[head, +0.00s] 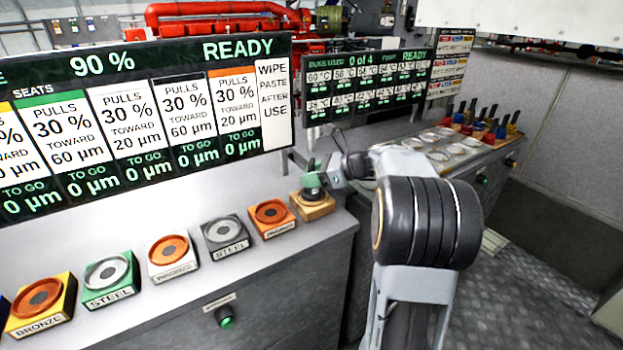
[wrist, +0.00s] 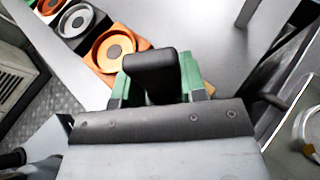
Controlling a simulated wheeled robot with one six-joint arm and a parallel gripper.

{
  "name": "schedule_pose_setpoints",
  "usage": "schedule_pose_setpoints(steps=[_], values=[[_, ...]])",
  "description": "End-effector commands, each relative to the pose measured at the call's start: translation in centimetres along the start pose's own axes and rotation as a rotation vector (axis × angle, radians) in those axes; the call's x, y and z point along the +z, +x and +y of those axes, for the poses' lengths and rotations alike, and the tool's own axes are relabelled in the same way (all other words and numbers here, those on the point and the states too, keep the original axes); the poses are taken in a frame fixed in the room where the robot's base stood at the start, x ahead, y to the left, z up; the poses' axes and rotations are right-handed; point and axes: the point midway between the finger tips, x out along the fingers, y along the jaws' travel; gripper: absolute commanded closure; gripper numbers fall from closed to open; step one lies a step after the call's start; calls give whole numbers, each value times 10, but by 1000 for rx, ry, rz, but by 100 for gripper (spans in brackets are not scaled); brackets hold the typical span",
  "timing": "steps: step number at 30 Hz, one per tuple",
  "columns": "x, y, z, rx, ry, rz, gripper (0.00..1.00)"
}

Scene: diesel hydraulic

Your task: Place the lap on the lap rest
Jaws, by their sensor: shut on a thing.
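My gripper (head: 311,178) is shut on the lap, at the right end of the row of seats on the grey bench. In the wrist view, the green fingers of my gripper (wrist: 155,82) hold the lap's black handle (wrist: 150,70). In the head view, the lap (head: 313,192) shows as a dark round piece below the fingers. It is directly over the lap rest (head: 316,211), a small wooden block. I cannot tell whether the lap touches the block. In the wrist view the block is mostly hidden behind the gripper.
A row of coloured seat blocks, including an orange one (head: 270,215) and a dark steel one (head: 226,235), stands just left of the rest. A display board (head: 190,120) rises behind them. A second bench with colourful handled tools (head: 490,125) stands at the right.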

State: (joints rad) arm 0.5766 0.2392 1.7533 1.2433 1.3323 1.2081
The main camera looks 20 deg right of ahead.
Motion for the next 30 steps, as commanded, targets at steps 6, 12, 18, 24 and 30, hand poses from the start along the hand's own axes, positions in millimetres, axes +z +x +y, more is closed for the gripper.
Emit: schedule_pose_setpoints(steps=[6, 12, 18, 24, 30], values=[[-4, 2, 0, -1, -2, -1, 100], [-6, 3, 0, -1, -1, -1, 100], [-8, 3, 0, -1, 0, 1, 47], [-8, 3, 0, 0, 0, 1, 36], [-4, 2, 0, -1, -1, 0, 36]])
